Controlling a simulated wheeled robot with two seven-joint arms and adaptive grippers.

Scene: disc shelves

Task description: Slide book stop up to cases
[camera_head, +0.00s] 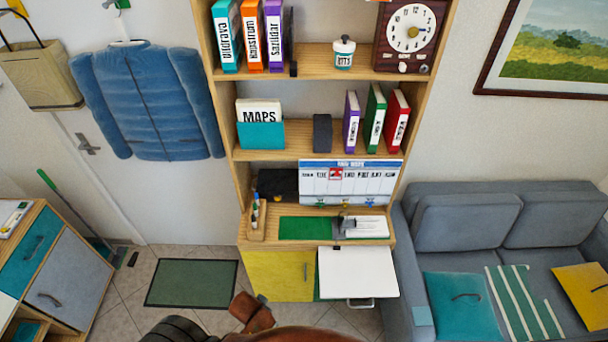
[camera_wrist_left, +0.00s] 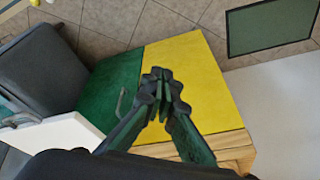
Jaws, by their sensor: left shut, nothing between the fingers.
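A dark grey block (camera_head: 322,132), which looks like the book stop, stands upright on the middle shelf. To its right, across a gap, stand a purple case (camera_head: 351,121), a green case (camera_head: 375,118) and a red case (camera_head: 397,120), leaning slightly. My left gripper (camera_wrist_left: 162,84) is shut and empty in the left wrist view, with the cabinet's yellow door (camera_wrist_left: 188,78) and green door (camera_wrist_left: 112,88) behind it. The shelf is not in that view. My right gripper is not in view.
A teal MAPS holder (camera_head: 260,135) stands left of the block. A calendar (camera_head: 350,184) stands below that shelf. A white board (camera_head: 357,271) juts out at the cabinet's front right. A grey sofa (camera_head: 466,220) is to the right; a green mat (camera_head: 192,283) lies on the floor.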

